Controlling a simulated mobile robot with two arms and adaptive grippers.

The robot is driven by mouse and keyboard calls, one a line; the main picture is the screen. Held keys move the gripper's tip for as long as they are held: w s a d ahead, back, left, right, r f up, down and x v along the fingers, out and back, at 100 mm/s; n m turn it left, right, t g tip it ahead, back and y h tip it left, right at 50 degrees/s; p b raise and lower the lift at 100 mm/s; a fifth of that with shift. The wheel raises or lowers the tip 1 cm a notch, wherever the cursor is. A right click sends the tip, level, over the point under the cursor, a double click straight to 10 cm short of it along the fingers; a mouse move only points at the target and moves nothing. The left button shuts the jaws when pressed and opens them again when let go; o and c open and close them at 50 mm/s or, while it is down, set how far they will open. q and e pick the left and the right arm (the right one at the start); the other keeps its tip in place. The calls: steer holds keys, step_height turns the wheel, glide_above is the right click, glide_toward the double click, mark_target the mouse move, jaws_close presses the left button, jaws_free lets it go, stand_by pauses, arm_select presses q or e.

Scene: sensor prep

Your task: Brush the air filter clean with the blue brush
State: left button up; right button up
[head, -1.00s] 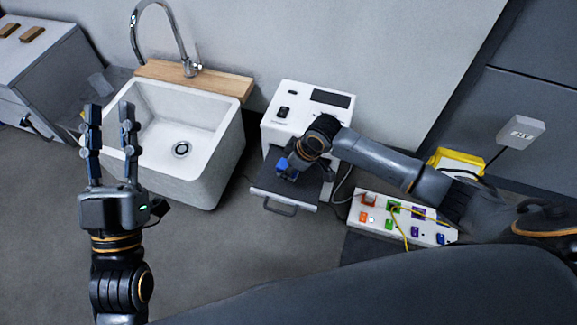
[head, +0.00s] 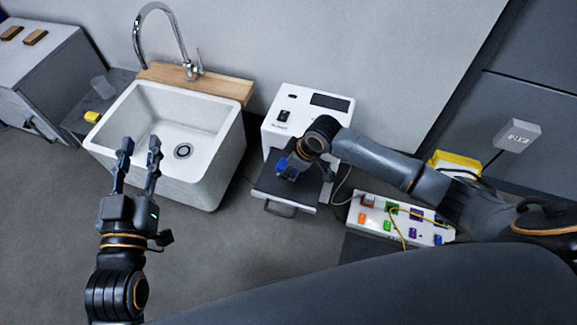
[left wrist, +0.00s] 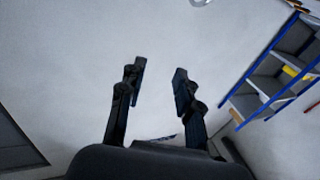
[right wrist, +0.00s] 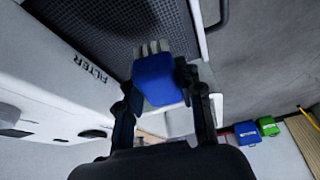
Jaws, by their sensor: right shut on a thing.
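The blue brush (right wrist: 158,78) is held between the fingers of my right gripper (right wrist: 160,98), its pale bristles pointing away from the palm. The dark mesh air filter (right wrist: 105,22) lies beyond the bristles in the right wrist view. I cannot tell whether the bristles touch it. In the head view the filter (head: 268,182) lies in a pulled-out drawer at the front of the white machine (head: 290,104), with the brush (head: 287,170) over it. My right gripper (head: 293,162) partly hides both. My left gripper (head: 139,148) is open and empty, in front of the sink.
A white sink (head: 222,165) with a tap stands left of the machine. A yellow item (head: 93,117) lies left of it. A white board with coloured blocks (head: 400,222) and a yellow cable sits to the right. The floor in front is clear.

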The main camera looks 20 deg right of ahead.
steer(key=shift+r+p, duration=0.35)
steer(key=shift+r, duration=0.2)
arm_select(q)
steer(key=s+a+f+g+y+p, duration=0.1)
steer(key=s+a+f+g+y, duration=0.1)
steer(key=f+g, duration=0.4)
steer(key=shift+s+f, duration=0.55)
steer(key=shift+f, duration=1.25)
arm_select(e)
steer(key=shift+r, duration=0.4)
arm_select(q)
steer(key=shift+a, duration=0.1)
